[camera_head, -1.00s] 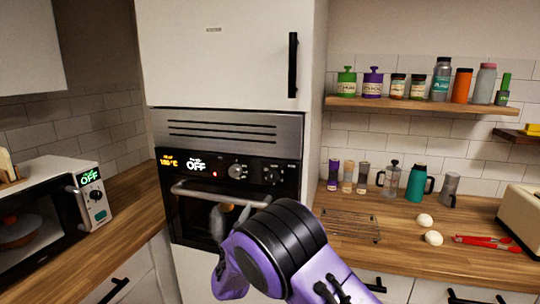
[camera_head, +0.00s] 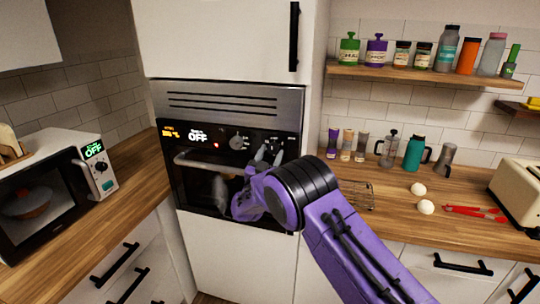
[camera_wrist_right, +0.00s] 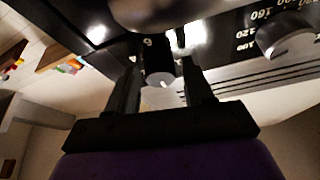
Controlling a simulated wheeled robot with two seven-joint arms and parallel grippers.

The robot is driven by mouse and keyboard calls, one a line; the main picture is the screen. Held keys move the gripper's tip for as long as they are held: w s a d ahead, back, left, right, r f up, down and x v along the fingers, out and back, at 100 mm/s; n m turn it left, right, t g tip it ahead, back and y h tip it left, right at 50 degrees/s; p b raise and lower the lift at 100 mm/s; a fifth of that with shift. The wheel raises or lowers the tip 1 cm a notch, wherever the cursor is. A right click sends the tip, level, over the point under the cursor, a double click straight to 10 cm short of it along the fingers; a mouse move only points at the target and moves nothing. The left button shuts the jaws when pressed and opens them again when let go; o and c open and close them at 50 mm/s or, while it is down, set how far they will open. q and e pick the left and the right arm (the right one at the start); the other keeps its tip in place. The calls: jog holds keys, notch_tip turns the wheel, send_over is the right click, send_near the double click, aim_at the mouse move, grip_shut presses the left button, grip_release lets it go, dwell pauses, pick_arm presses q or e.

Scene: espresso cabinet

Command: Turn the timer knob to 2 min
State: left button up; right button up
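The oven's right-hand control knob (camera_wrist_right: 160,73), the one my right gripper is at, is small, round and dark with a pale mark. Its label is unreadable, so I cannot confirm it is the timer. My right gripper (camera_head: 269,155) is raised to the oven panel, fingers pointing at this knob. In the right wrist view the two fingers (camera_wrist_right: 162,82) are apart, one on each side of the knob, with a narrow gap visible. My left gripper is out of view.
The temperature knob (camera_head: 238,142) sits just left of the gripper and shows in the wrist view (camera_wrist_right: 288,38). The oven handle (camera_head: 205,165) runs below the panel. A microwave (camera_head: 60,185) with its own knob and green OFF display stands left. A wire rack (camera_head: 358,193) lies right.

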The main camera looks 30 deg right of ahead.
jog(key=c, duration=0.7)
jog(key=shift+f+m+b, duration=0.15)
jog(key=shift+m+b, duration=0.35)
jog(key=shift+b, duration=0.1)
jog(key=m+g+b, duration=0.2)
jog(key=m+b, duration=0.1)
jog(key=m+g+h+b, duration=0.1)
jog(key=m+g+b, duration=0.1)
jog(key=m+b, duration=0.2)
jog(key=shift+w+a+m, duration=0.15)
jog(key=shift+w+m, duration=0.05)
jog(key=shift+m, duration=0.1)
jog(key=m+g+b, duration=0.1)
jog(key=m+b, duration=0.1)
jog(key=m, duration=0.1)
jog(key=shift+r, duration=0.2)
jog(key=shift+w+a+r+m+g+y+b, duration=0.1)
jog(key=shift+r+m+g+y+b, duration=0.1)
jog(key=shift+m+g+b, duration=0.55)
jog(key=shift+r+m+g+y+b, duration=0.1)
jog(key=shift+m+g+y+b, duration=0.15)
jog(key=shift+m, duration=0.9)
jog(key=o, duration=1.1)
jog(key=shift+c, duration=0.2)
